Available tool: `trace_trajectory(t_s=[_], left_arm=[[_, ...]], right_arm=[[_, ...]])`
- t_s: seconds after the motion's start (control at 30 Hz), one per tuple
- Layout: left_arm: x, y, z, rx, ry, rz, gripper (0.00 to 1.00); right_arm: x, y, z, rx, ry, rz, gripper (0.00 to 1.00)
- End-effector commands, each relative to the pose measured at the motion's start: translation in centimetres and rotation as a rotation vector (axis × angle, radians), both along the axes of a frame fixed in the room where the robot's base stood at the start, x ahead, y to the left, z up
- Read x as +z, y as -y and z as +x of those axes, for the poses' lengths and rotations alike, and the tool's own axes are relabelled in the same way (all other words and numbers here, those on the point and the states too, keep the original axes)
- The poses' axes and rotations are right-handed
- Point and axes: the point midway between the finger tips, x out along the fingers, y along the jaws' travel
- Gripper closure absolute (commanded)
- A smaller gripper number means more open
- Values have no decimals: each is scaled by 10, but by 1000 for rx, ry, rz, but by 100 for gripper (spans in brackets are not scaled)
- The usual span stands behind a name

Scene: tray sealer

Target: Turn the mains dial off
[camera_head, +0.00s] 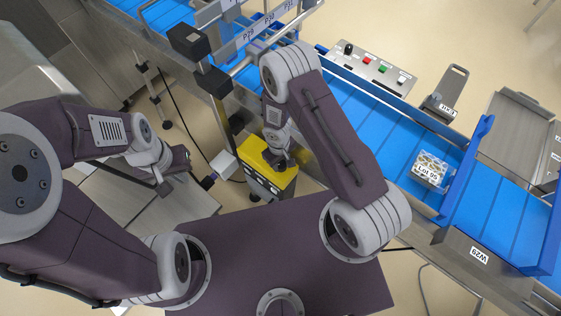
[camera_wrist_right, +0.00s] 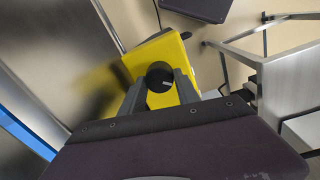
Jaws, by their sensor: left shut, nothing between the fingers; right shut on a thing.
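The mains dial (camera_wrist_right: 160,76) is a round black knob with a pale mark, on the face of a yellow box (camera_wrist_right: 136,58). My right gripper (camera_wrist_right: 159,86) has its two fingers on either side of the knob and is shut on it. In the head view the yellow box (camera_head: 253,152) stands beside the conveyor, and my right gripper (camera_head: 276,162) reaches down to it, hiding the dial there. My left gripper (camera_head: 165,187) is shut and empty, at the left, well apart from the box.
A blue conveyor (camera_head: 390,130) runs diagonally behind my right arm. It carries a clear labelled tray (camera_head: 431,170). A control panel (camera_head: 368,71) with a black knob and coloured buttons lies along its far side. A steel rail frame (camera_head: 213,82) stands close to the yellow box.

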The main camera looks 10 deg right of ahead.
Motion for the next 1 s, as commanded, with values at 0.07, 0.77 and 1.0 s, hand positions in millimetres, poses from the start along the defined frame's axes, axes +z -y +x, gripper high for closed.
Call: trace_trajectory(t_s=[0.07, 0.77, 1.0], left_arm=[[-2, 0, 0, 0, 0, 0, 100], [-17, 0, 0, 0, 0, 0, 100], [-18, 0, 0, 0, 0, 0, 100]], right_arm=[[-1, 0, 0, 19, 2, 1, 100], [-1, -1, -1, 492, 2, 1, 100], [0, -1, -1, 600, 2, 2, 100]])
